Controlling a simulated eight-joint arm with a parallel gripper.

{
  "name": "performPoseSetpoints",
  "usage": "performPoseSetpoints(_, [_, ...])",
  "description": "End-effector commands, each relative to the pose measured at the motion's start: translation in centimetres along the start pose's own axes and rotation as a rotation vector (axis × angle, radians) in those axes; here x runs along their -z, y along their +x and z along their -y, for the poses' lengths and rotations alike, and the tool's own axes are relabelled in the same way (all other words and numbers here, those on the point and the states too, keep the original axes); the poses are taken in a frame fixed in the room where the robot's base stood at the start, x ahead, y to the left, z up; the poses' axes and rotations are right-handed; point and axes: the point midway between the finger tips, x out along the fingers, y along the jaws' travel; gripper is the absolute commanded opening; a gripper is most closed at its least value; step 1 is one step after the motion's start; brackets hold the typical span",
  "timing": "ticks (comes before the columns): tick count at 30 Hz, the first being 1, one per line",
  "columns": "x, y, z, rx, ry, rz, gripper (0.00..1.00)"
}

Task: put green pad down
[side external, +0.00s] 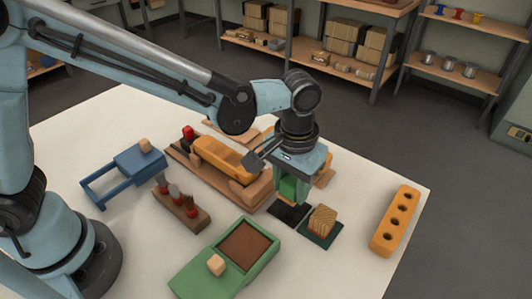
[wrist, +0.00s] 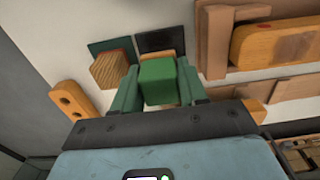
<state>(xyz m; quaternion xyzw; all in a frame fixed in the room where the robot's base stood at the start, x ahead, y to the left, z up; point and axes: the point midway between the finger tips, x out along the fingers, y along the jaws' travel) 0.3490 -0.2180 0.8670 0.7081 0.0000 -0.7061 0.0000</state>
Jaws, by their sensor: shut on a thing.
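The green pad shows as a green block in the wrist view (wrist: 157,82), between the two green fingers of my gripper (wrist: 158,90). My gripper is shut on it. In the side external view the green pad (side external: 288,187) is partly hidden by the fingers of my gripper (side external: 290,192). It is held over or near a black square mat (side external: 288,213), which also shows in the wrist view (wrist: 161,40). I cannot tell whether the pad touches the mat.
A wooden block (side external: 322,219) sits on a dark green mat (side external: 319,239) close to the right. A wooden fixture with an orange body (side external: 222,157) stands to the left. An orange bar with holes (side external: 396,220) lies at right. A green tray (side external: 204,276) is in front.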

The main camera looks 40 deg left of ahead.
Motion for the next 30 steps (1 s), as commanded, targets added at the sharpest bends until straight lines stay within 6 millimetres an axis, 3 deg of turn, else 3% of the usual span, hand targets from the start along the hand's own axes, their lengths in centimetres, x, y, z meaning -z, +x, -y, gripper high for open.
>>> performPoseSetpoints(5, [0.6, 1.0, 0.3, 0.000, 0.000, 0.000, 0.14])
performPoseSetpoints(12, [0.5, 4.0, 0.3, 0.000, 0.000, 0.000, 0.14])
performPoseSetpoints(25, [0.5, 4.6, 0.3, 0.000, 0.000, 0.000, 0.14])
performPoseSetpoints(26, [0.5, 4.7, 0.3, 0.000, 0.000, 0.000, 0.44])
performPoseSetpoints(30, [0.5, 4.6, 0.3, 0.000, 0.000, 0.000, 0.65])
